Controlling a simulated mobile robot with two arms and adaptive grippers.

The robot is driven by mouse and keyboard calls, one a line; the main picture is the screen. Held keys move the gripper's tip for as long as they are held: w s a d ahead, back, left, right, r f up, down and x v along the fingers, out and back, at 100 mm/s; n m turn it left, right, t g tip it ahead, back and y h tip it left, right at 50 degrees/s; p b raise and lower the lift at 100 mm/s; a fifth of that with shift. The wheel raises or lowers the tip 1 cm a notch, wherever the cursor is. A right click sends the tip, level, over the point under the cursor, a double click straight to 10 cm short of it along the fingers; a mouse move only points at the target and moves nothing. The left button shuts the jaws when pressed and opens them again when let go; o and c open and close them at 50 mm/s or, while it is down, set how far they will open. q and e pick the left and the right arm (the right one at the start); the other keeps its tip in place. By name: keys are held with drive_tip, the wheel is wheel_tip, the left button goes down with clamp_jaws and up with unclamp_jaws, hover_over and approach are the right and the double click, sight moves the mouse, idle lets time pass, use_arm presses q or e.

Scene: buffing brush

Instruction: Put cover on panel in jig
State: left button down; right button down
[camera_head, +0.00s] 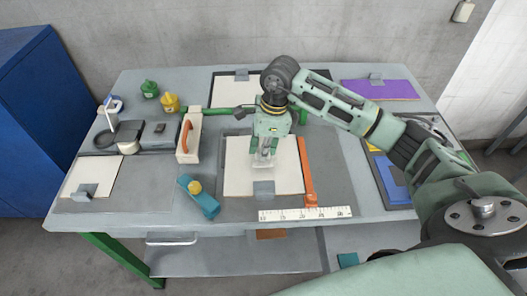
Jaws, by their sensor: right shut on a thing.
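I cannot tell whether this sheet is the cover or the panel. My right gripper (264,155) points down over the sheet, shut on a small pale grey piece (264,160). The fingers hide part of that piece, and I cannot tell whether it touches the sheet. My left gripper is not in view.
A ruler (305,213) lies in front. Another cream sheet (90,172) lies far left; a purple sheet (388,90) lies back right. Green (150,90) and yellow (169,103) bottles stand back left.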

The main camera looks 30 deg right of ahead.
drive_tip(key=shift+f, duration=0.9)
drive_tip(key=shift+f, duration=0.1)
drive_tip(key=shift+f, duration=0.2)
drive_tip(key=c, duration=1.8)
unclamp_jaws()
drive_tip(key=shift+r, duration=0.1)
drive_tip(key=shift+c, duration=0.2)
